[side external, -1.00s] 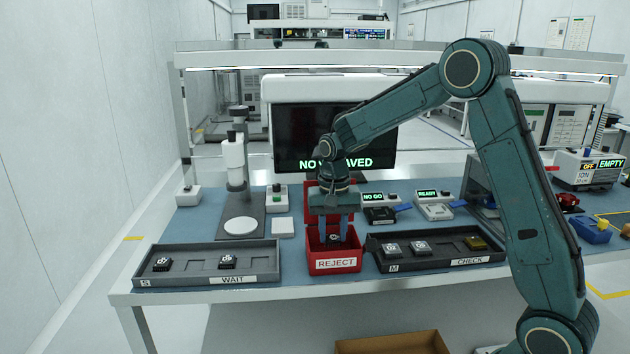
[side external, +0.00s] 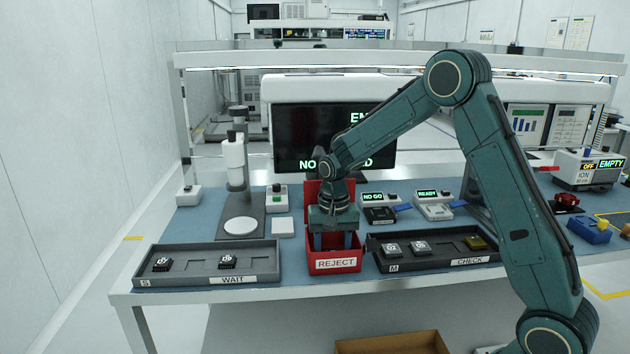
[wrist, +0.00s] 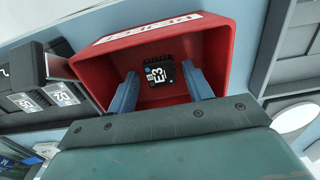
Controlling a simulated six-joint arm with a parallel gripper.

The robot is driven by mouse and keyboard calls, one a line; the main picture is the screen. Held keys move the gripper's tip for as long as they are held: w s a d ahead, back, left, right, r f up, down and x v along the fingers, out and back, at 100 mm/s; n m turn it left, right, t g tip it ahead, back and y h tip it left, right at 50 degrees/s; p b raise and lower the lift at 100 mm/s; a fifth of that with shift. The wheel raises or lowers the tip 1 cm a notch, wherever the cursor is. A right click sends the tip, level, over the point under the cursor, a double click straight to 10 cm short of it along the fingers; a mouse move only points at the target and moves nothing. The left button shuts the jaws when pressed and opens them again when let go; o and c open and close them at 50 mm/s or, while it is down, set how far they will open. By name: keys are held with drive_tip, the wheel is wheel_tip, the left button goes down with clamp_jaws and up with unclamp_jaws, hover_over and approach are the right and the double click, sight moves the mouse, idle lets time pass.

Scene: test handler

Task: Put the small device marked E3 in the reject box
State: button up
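The small black device marked E3 (wrist: 158,75) is inside the red reject box (wrist: 222,50) in the wrist view, label facing up. In the side view the front wall of the reject box (side external: 335,264) hides it. My gripper (side external: 333,242) reaches down into the box from above. In the wrist view my gripper (wrist: 160,78) has its blue fingers apart, one on each side of the device, with red showing between device and fingers. The gripper looks open. Whether the device rests fully on the box floor is hard to tell.
The grey WAIT tray (side external: 190,281) with two devices stands left of the box. The CHECK tray (side external: 430,263) with several devices stands close on its right. A raised red lid (side external: 312,190) is behind my gripper. A monitor (side external: 290,130) stands farther back.

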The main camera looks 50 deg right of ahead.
drive_tip(key=shift+r, duration=0.15)
wheel_tip(320, 180, up, 12)
idle(0.9)
idle(0.5)
drive_tip(key=s+a+r+n+t, duration=0.1)
drive_tip(key=s+a+r+n, duration=0.1)
drive_tip(key=s+a+r, duration=0.3)
drive_tip(key=s+a+r+n+t, duration=0.1)
drive_tip(key=s+r+n+t, duration=0.15)
drive_tip(key=s, duration=0.55)
drive_tip(key=s+a+n+t, duration=0.1)
drive_tip(key=s+n, duration=0.1)
drive_tip(key=s, duration=0.4)
drive_tip(key=s+a+f+n+t, duration=0.1)
drive_tip(key=s+a+n, duration=0.1)
drive_tip(key=s, duration=0.5)
drive_tip(key=shift+s+f, duration=0.2)
drive_tip(key=shift+n, duration=0.25)
